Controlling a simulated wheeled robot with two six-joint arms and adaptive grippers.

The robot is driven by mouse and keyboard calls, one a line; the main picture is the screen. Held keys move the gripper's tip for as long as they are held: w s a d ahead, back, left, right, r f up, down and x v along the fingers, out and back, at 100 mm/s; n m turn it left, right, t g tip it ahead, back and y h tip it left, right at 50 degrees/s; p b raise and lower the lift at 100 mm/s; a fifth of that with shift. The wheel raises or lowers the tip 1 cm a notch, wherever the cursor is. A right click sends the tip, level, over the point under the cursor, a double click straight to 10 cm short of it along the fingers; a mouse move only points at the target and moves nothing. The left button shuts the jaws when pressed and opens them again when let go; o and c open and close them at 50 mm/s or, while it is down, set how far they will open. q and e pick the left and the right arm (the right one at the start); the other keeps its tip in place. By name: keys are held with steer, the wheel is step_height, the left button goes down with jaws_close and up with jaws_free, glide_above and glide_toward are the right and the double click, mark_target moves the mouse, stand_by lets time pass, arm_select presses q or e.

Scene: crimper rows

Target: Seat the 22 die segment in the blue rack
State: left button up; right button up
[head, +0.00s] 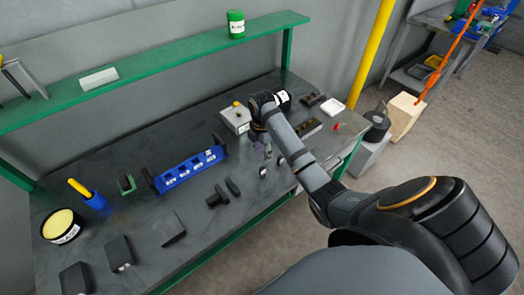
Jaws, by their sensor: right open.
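The blue rack (188,170) stands left of centre on the dark bench, with a row of white labels on its front, too small to read. Dark uprights rise at its ends. Two small dark pieces (217,197) and (233,187) lie in front of its right end; I cannot tell which piece is the 22 die segment. My right gripper (267,154) is open, pointing down over the bench to the right of the rack. It is small and partly hidden by my forearm, and I see nothing clearly held in it. My left gripper is not in view.
Dark blocks (173,229) and (118,253) lie at the front left. A yellow-topped tub (61,226) and a blue cup (97,203) stand at the left. A grey box (235,118) stands behind my right wrist. A green shelf (150,71) runs above the bench's back.

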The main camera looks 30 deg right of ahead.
mark_target(262, 168)
steer(key=shift+f+b, duration=3.45)
steer(key=shift+b, duration=0.45)
steer(key=shift+s+f, duration=0.1)
steer(key=shift+f, duration=0.2)
steer(key=shift+f+b, duration=0.3)
steer(key=shift+f, duration=1.5)
jaws_close()
steer(key=shift+r, duration=0.1)
